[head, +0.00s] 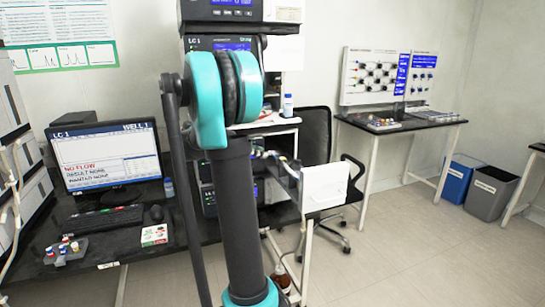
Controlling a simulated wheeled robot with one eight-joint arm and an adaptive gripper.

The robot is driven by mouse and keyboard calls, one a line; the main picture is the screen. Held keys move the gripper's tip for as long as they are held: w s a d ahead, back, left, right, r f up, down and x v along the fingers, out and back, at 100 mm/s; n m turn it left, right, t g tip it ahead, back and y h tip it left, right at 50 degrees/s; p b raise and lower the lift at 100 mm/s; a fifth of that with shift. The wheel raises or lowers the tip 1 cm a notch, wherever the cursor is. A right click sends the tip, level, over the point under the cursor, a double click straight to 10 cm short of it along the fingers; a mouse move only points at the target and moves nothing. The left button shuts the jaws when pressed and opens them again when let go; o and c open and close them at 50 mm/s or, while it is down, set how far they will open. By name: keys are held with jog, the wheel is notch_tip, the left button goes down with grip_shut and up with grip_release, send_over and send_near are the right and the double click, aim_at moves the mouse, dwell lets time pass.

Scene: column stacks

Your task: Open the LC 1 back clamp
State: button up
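The LC 1 stack (196,43) stands behind my arm in the head view, its label and blue displays showing near the top. My dark and teal arm covers much of its middle and lower front. Small fittings and thin lines (270,156) show just right of the arm at mid height, too small to tell apart. I cannot make out the back clamp or whether it is open or shut. My gripper is not in view.
A monitor (106,154) reading "LC 1", "WELL 1" and "NO FLOW" stands left on the dark bench (140,248). A vial rack (66,249) sits at its front. A white box-like panel (325,187) and a chair (354,180) are right of the arm.

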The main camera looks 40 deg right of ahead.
aim_at(279, 160)
jog(key=x, duration=0.6)
jog(key=shift+d+f, duration=0.1)
jog(key=shift+d, duration=0.15)
grip_shut()
